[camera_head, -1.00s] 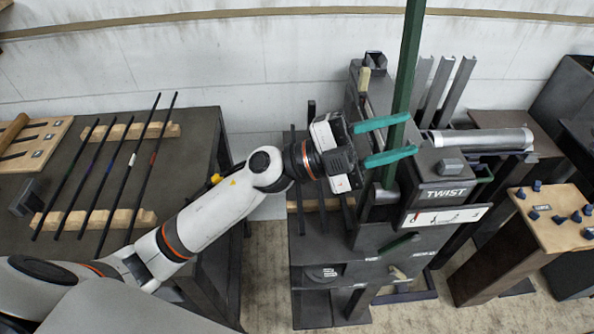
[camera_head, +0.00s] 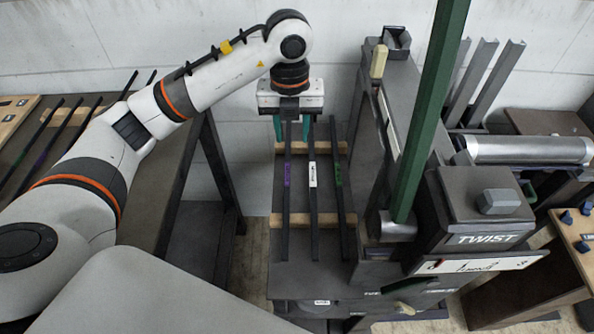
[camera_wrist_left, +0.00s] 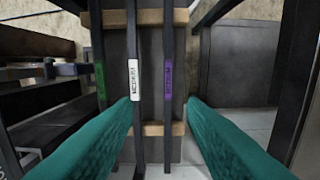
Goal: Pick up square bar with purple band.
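The square bar with the purple band (camera_head: 287,176) is the leftmost of three dark bars on the middle rack in the head view. In the left wrist view its purple band (camera_wrist_left: 168,76) is right of centre. The white-labelled bar (camera_head: 312,174) lies beside it, then the green-banded bar (camera_head: 338,172). My left gripper (camera_head: 292,130) is open and empty at the far end of the bars, pointing down. In the left wrist view, the purple-banded bar shows between the teal fingers (camera_wrist_left: 160,100), and the left fingertip is in line with the white-labelled bar. My right gripper is out of view.
Wooden rests (camera_head: 326,221) carry the bars. The dark TWIST machine (camera_head: 475,205) with a tall green post (camera_head: 432,110) stands right of the rack. Another table with thin bars (camera_head: 60,135) is at the left, partly behind my left arm.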

